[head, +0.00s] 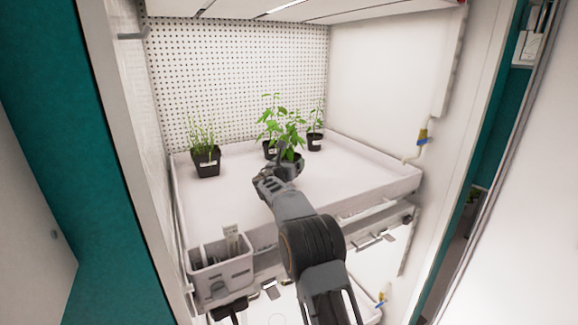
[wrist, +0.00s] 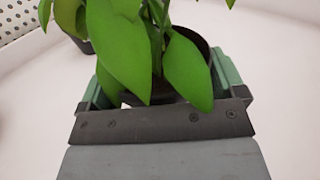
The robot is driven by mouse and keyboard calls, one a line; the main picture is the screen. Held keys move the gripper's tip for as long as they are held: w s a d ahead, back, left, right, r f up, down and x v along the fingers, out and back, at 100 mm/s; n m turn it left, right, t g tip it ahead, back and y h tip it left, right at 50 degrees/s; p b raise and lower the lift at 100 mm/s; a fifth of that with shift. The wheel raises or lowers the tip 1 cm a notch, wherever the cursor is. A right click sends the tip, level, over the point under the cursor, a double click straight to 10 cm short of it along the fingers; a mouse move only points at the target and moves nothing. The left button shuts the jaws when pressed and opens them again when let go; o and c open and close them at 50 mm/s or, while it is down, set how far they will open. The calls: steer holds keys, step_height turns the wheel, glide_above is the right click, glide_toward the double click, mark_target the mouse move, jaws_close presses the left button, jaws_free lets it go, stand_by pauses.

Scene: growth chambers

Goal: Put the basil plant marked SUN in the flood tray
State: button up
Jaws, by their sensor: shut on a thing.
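My gripper (head: 283,170) is shut on the black pot of a broad-leaved green plant (head: 291,137), likely basil. In the wrist view the green fingers (wrist: 163,88) stand either side of the dark pot (wrist: 203,48), and large leaves (wrist: 185,70) hang over the near rim. The pot looks upright over the white flood tray (head: 235,193) in the chamber; I cannot tell whether it touches the tray floor. No SUN mark is readable on it.
Another leafy potted plant (head: 269,148) stands close behind the held one. A small potted plant (head: 314,143) is to the right and a grassy one (head: 206,165) to the left. A grey caddy (head: 222,272) hangs at the front left. The tray's front and right are clear.

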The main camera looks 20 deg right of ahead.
steer(key=shift+f, duration=0.35)
steer(key=shift+s+a+r, duration=0.15)
steer(key=shift+s+a, duration=0.1)
steer(key=shift+a, duration=0.15)
steer(key=shift+s+f+b, duration=0.1)
steer(key=shift+f+b, duration=0.15)
steer(key=shift+b, duration=0.1)
steer(key=shift+w+d+f+b, duration=0.2)
steer(key=shift+d+f+b, duration=0.1)
steer(key=shift+f, duration=0.2)
steer(key=o, duration=0.8)
steer(key=shift+w, duration=0.1)
steer(key=shift+a+r+p, duration=0.25)
steer(key=shift+r+p, duration=0.05)
steer(key=shift+r, duration=0.1)
steer(key=shift+r+b+v, duration=0.15)
steer(key=shift+b+v, duration=0.5)
steer(key=shift+v, duration=1.3)
steer(key=shift+r+b+v, duration=0.15)
steer(key=shift+b+v, duration=0.5)
steer(key=shift+v, duration=1.25)
steer(key=shift+d, duration=0.15)
